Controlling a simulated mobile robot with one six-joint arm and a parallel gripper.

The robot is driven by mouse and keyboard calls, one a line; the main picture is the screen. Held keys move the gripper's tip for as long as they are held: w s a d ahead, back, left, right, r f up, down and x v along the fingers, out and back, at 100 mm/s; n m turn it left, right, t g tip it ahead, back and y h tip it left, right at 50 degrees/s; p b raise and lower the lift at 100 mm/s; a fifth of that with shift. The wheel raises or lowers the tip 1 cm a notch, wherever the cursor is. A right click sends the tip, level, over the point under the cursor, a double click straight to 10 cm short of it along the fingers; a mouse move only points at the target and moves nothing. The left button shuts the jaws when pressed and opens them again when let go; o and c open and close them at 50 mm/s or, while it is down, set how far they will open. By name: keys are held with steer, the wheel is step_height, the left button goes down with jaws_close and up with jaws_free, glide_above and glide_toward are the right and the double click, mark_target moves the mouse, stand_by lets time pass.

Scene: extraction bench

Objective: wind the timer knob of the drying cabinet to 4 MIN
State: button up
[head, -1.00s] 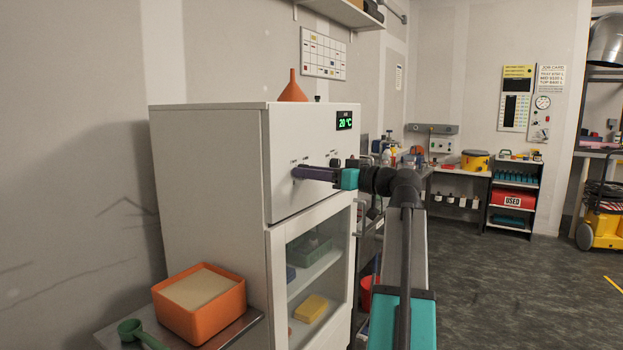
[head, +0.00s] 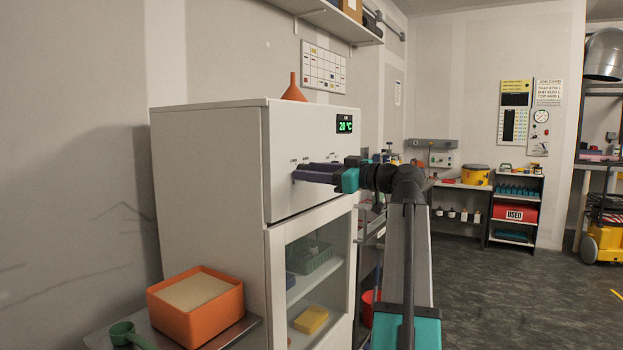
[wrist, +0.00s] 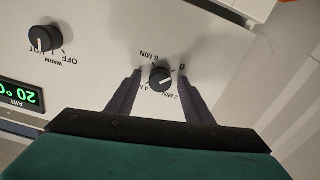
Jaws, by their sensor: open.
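The drying cabinet (head: 210,160) is a tall white box with a glass door. Its timer knob (wrist: 160,78), small and black with a pale pointer line, shows in the wrist view amid printed marks 0, 2, 4 and 6 MIN. The pointer seems to lie toward the 0 side; the exact setting is hard to read. My gripper (wrist: 154,92) is open, its two dark fingers on either side of the knob, with gaps visible. In the head view my gripper (head: 305,174) is at the panel and hides the timer knob.
A second knob (wrist: 45,39) marked OFF, WARM and HOT sits beside the green 20 °C display (head: 344,124). An orange funnel (head: 294,90) stands on top. An orange tray (head: 200,310) and green scoop (head: 126,336) are at front left. Open floor lies right.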

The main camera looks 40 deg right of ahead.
steer(key=shift+f+n+b, duration=0.1)
steer(key=shift+n+b, duration=1.9)
steer(key=shift+b, duration=1.15)
